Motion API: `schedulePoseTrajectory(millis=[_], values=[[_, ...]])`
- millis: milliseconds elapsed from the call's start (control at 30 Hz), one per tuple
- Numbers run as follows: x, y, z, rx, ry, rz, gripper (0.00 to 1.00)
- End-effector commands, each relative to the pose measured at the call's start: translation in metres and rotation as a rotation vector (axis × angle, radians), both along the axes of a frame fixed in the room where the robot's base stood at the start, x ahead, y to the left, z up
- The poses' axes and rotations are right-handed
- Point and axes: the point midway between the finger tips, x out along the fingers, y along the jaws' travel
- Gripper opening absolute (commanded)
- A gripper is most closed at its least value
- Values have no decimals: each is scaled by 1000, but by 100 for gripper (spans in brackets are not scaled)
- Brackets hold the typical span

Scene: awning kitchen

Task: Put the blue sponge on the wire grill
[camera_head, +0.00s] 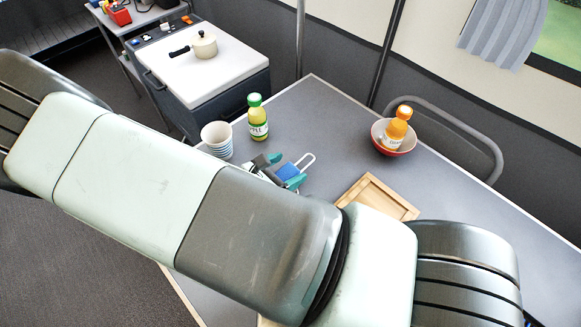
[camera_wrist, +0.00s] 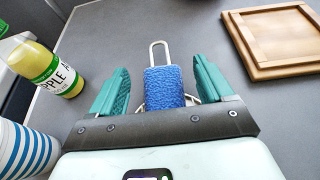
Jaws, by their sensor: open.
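The blue sponge (camera_wrist: 164,88) lies between the two teal fingers of my gripper (camera_wrist: 160,68) in the wrist view. The fingers are open, with a visible gap on each side of the sponge. A thin metal wire loop (camera_wrist: 152,55), apparently the wire grill's handle, sticks out beyond the sponge's far end, and bits of wire show beside it. The sponge appears to rest on the grill, most of which is hidden. In the head view the sponge (camera_head: 288,171) and the loop (camera_head: 309,158) show just past my arm, with my gripper (camera_head: 286,168) around the sponge.
A green-capped apple juice bottle (camera_head: 257,120) and a striped cup (camera_head: 217,141) stand left of my gripper. A wooden board (camera_head: 378,196) lies to the right. A bowl (camera_head: 379,141) holding an orange bottle (camera_head: 396,128) stands farther right. Grey tabletop is free between them.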

Motion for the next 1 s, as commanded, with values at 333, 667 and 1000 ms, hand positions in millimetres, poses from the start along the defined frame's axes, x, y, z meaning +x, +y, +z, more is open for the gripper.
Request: schedulePoseTrajectory(millis=[333, 667, 1000], values=[[-49, 50, 29, 3, 0, 1, 80], [-65, 64, 38, -1, 1, -1, 80], [-49, 45, 93, 211, -33, -281, 80]])
